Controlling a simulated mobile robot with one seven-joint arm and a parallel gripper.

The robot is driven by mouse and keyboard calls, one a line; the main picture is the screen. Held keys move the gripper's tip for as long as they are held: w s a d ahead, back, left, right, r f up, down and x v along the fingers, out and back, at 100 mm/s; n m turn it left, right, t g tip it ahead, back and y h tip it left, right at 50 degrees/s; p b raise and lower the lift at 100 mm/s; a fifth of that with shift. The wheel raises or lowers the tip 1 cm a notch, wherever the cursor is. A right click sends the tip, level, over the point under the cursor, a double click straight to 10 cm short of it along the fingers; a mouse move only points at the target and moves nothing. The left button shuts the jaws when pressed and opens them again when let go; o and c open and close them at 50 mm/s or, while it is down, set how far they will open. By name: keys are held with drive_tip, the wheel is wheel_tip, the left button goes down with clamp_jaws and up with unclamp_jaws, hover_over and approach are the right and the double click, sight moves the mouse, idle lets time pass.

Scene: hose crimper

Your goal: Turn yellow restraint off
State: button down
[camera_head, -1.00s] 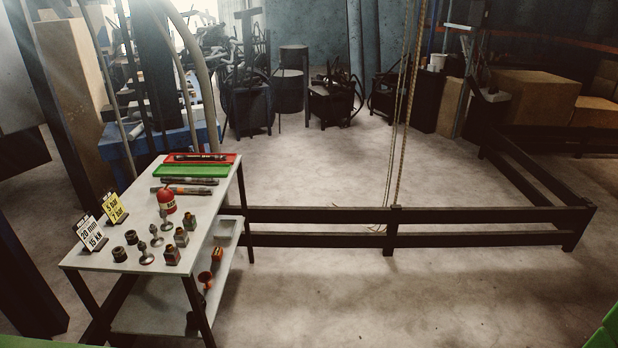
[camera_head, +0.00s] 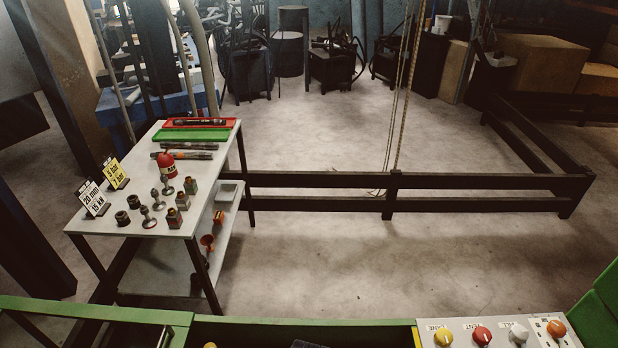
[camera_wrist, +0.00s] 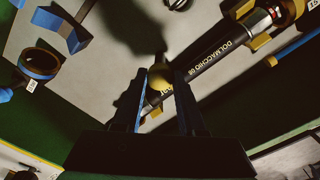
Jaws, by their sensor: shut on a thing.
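In the wrist view my gripper (camera_wrist: 161,85) is shut on a rounded yellow piece (camera_wrist: 160,79) between its two dark fingers. This yellow piece sits at the lower end of a black hose (camera_wrist: 215,56) with white lettering. A yellow bracket (camera_wrist: 244,9) and another yellow part (camera_wrist: 260,42) flank the hose's upper end, near a metal and red fitting (camera_wrist: 262,18). I cannot tell whether the held piece is the restraint or which way it is turned. The head view does not show my gripper.
In the head view a control panel (camera_head: 500,325) at bottom right has a yellow knob (camera_head: 443,336), a red knob (camera_head: 481,335) and others. A grey table (camera_head: 146,226) at left carries fittings and hoses. A dark low fence (camera_head: 300,181) crosses behind. Floor between is clear.

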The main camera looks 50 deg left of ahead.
drive_tip(key=m+p, duration=0.1)
drive_tip(key=m, duration=0.2)
drive_tip(key=shift+r+m+p, duration=0.15)
drive_tip(key=shift+m+p, duration=0.15)
drive_tip(key=shift+p, duration=0.05)
drive_tip(key=m+p, duration=0.1)
drive_tip(key=m, duration=0.4)
drive_tip(key=shift+w+p, duration=0.1)
drive_tip(key=shift+p, duration=0.3)
drive_tip(key=m+p, duration=0.1)
drive_tip(key=m, duration=0.4)
drive_tip(key=shift+m, duration=1.9)
drive_tip(key=c, duration=0.5)
unclamp_jaws()
